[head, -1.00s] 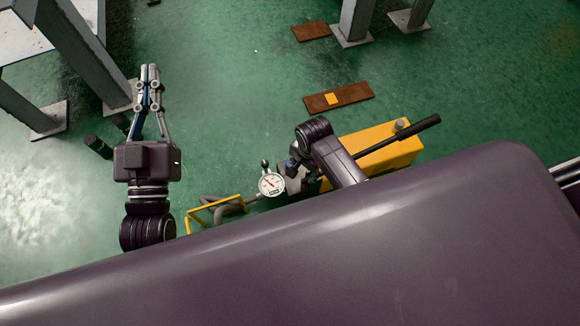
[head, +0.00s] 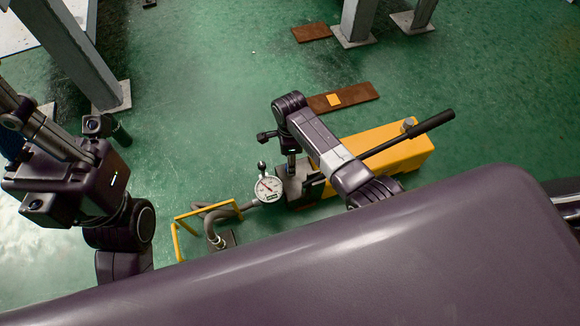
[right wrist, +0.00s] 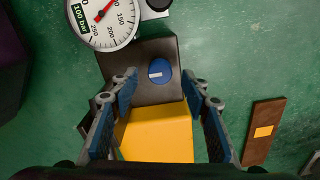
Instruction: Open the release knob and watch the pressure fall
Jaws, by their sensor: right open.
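The release knob (right wrist: 160,72) is a blue disc with a white mark on a dark block (right wrist: 150,55). My right gripper (right wrist: 159,84) is open, its fingertips on either side of the knob in the right wrist view; I cannot tell if they touch it. The round white pressure gauge (right wrist: 108,20) has a red needle pointing up and right; its exact reading is unclear. The gauge also shows in the head view (head: 268,189), beside the yellow pump (head: 395,150). My left gripper (head: 22,122) is at the left edge, its fingertips cut off.
A black pump handle (head: 410,134) lies along the pump. A yellow frame (head: 205,212) and grey hose stand left of the gauge. A brown plate with an orange square (head: 334,99) lies on the green floor behind. Grey posts (head: 75,50) stand farther back.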

